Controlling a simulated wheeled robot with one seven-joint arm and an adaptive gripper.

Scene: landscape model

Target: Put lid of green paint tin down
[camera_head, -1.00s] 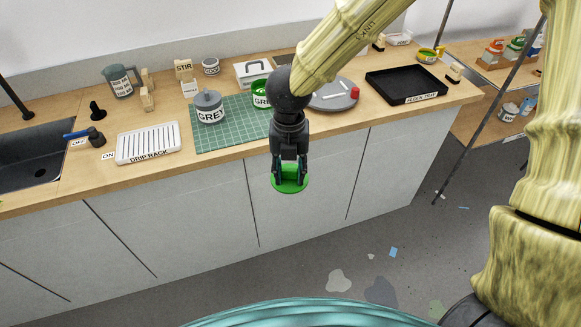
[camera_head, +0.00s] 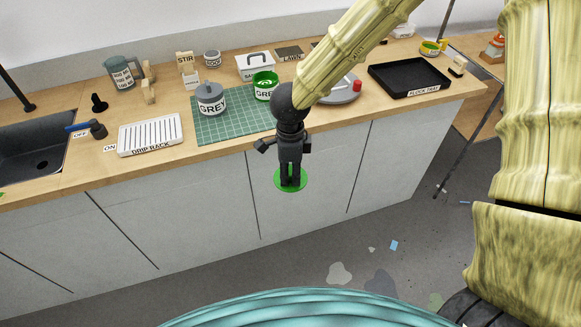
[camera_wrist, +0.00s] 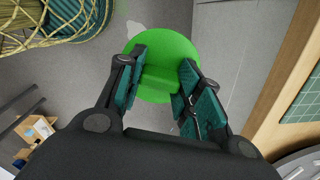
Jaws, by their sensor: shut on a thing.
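My gripper (camera_head: 291,180) is shut on the green lid (camera_head: 303,184), a flat round disc with a raised grip. It holds the lid in the air in front of the counter's front panels, below the worktop edge. In the wrist view the lid (camera_wrist: 178,52) shows between the two fingers (camera_wrist: 162,84). The green paint tin (camera_head: 264,84) stands open on the green cutting mat (camera_head: 236,126), with green paint inside. My arm hides part of the worktop to the tin's right.
A grey tin (camera_head: 211,100) stands on the mat. A white drip rack (camera_head: 150,134) lies left of the mat. A round grey plate (camera_head: 343,92) with a red-ended item and a black flock tray (camera_head: 409,78) are to the right. A sink is at far left.

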